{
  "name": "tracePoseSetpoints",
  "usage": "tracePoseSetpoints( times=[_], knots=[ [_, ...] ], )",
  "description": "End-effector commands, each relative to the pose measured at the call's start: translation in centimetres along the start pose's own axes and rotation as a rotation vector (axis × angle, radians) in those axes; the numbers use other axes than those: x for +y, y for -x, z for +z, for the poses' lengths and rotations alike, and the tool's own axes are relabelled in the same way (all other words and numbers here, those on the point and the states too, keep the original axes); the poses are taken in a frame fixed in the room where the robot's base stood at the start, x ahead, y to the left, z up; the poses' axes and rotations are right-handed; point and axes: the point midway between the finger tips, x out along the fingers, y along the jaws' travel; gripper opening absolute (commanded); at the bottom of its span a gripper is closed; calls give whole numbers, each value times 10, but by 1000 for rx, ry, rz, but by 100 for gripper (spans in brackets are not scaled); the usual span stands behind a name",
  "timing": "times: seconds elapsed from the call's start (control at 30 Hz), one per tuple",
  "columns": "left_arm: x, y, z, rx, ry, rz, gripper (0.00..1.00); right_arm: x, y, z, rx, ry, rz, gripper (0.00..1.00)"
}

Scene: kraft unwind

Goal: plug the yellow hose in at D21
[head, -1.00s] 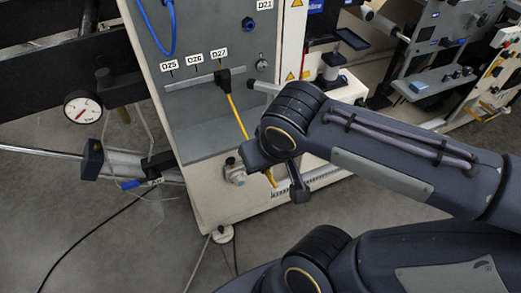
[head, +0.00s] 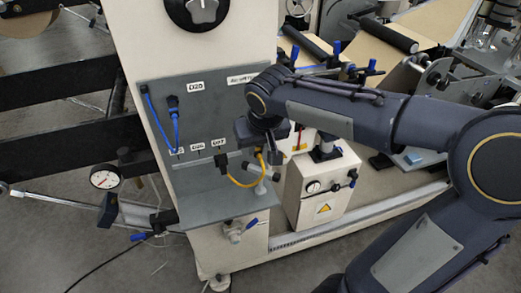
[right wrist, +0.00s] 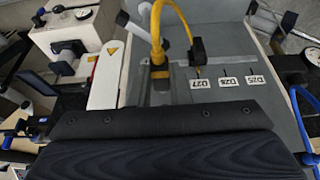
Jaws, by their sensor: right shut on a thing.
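The yellow hose (head: 243,184) runs from a black plug (head: 221,160) by the D27 label (head: 219,143), sags, then loops up to my right gripper (head: 262,150). My right gripper is shut on the hose's free end in front of the grey panel (head: 150,95). In the right wrist view the hose (right wrist: 156,30) comes down to a connector (right wrist: 159,72), whose lower end is hidden behind the gripper body. The black plug (right wrist: 198,50) stands beside it there. The D21 label and port are not visible; my right arm covers part of the panel. My left gripper is not in view.
A blue hose (head: 160,125) hangs on the panel's left, near a blue-black plug (head: 173,103) and the D20 label (head: 196,86). A grey ledge (head: 215,205) juts out below. A white box (head: 322,185) with a warning triangle stands to the right.

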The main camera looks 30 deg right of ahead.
Motion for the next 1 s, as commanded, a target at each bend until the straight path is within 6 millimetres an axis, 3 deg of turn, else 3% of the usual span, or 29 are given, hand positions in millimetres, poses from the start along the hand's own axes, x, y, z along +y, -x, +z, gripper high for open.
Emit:
tracePoseSetpoints(
  times=[1.0],
  knots=[
    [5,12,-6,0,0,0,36,0,-20,-50,0,-1,0,0]
  ],
)
